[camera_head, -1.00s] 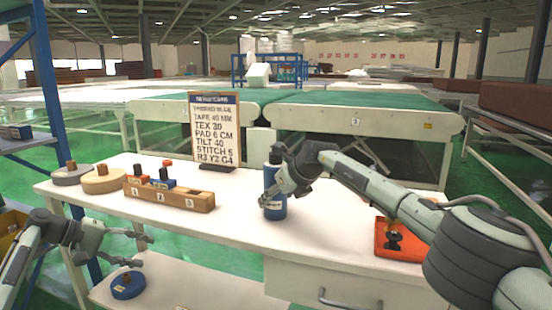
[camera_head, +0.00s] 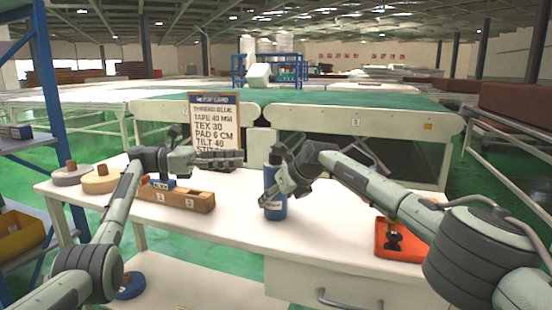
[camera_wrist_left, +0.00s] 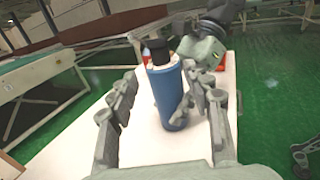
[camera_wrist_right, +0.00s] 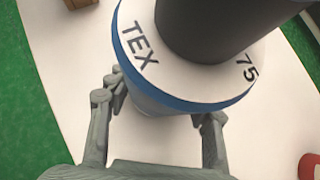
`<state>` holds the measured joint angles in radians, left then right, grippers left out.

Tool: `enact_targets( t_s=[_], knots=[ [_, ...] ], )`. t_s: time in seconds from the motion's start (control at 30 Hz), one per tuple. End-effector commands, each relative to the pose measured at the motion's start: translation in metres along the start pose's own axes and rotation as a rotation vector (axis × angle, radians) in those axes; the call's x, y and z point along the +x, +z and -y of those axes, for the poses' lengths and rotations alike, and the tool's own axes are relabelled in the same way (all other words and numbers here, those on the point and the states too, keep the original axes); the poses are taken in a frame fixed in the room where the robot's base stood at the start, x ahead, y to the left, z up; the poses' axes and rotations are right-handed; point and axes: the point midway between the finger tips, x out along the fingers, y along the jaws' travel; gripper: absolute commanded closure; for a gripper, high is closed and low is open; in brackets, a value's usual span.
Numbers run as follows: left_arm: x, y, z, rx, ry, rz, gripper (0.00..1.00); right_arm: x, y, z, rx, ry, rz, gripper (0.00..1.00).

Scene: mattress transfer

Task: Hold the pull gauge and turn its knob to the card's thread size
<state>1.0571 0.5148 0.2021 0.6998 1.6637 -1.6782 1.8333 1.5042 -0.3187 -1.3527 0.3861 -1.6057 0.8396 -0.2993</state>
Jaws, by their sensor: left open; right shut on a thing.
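The pull gauge is a blue upright cylinder (camera_head: 272,194) on the table, with a dark knob on top. In the right wrist view its white top ring (camera_wrist_right: 148,62) reads TEX and 75 beside the knob (camera_wrist_right: 210,22). My right gripper (camera_wrist_right: 160,108) is shut on the gauge's body. My left gripper (camera_head: 241,159) is open and empty, left of the gauge at about knob height. In the left wrist view the gauge (camera_wrist_left: 167,95) appears between the fingers, apart from them. The card (camera_head: 209,113) reads THREAD BLUE, TAPE 40 MM, TEX 30, PAD 6 CM, TILT 40; my left gripper hides its lower lines.
A wooden block with numbered slots (camera_head: 190,200) stands left of the gauge, partly behind my left arm. Round discs (camera_head: 101,181) lie at the table's left end. An orange tray (camera_head: 400,253) lies at right. A blue roll (camera_head: 131,287) is on the lower shelf.

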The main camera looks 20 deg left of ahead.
Motion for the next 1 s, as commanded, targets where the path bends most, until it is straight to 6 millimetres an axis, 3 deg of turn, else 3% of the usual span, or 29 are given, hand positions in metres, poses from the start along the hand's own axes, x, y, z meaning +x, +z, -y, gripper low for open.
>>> enact_targets(
  t_s=[0.5,0.7,1.0],
  knots=[
    [0.094,0.0,0.001,0.003,-0.001,0.001,0.51,-0.001,0.002,0.0,-0.001,0.0,0.004,1.0],
    [0.108,0.0,0.0,0.003,0.001,0.0,0.51,-0.001,0.002,0.0,-0.001,0.0,0.004,1.0],
    [0.11,0.0,0.0,0.004,0.002,0.0,0.51,-0.001,0.002,0.0,-0.001,0.0,0.004,1.0]
  ],
)
